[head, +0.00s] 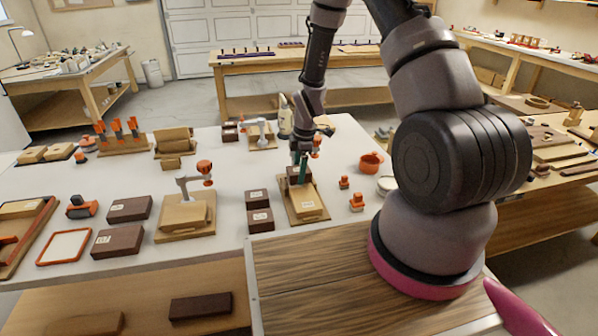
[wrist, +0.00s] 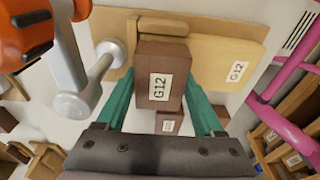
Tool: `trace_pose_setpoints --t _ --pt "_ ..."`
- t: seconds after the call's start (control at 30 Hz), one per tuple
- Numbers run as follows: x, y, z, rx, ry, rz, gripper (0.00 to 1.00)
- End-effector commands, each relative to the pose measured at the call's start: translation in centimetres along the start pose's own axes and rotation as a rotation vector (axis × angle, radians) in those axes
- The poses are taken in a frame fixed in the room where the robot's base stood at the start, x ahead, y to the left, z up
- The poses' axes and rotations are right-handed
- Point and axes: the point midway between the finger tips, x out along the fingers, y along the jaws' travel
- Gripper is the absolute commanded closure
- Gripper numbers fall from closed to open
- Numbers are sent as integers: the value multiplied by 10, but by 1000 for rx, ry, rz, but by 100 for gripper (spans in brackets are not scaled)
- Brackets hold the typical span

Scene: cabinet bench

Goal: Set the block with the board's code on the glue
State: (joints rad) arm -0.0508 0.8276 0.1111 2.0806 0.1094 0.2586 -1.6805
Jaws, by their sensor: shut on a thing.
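My gripper (wrist: 160,85), with green fingers, is shut on a dark brown block (wrist: 156,64) with a white G12 label. In the head view my gripper (head: 302,160) is over the far end of a light wood board (head: 293,215). In the wrist view the board's pale top piece (wrist: 215,58) carries a G12 label, the same code as the block's. The held block (head: 293,180) is at the far end of that piece; whether it touches the board cannot be told. No glue shows; the block may hide it.
A metal clamp (wrist: 88,85) with an orange part (wrist: 25,30) stands close left of the block in the wrist view. Two dark labelled blocks (head: 258,198) (head: 260,220) lie left of the board. Small orange items (head: 356,203) and an orange bowl (head: 371,162) are right.

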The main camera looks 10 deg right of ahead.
Motion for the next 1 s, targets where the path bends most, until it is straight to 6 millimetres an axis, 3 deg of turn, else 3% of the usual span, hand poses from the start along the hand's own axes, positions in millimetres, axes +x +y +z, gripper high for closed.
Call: trace_pose_setpoints --t 1.0 --pt "6 0 1 1 0 0 90"
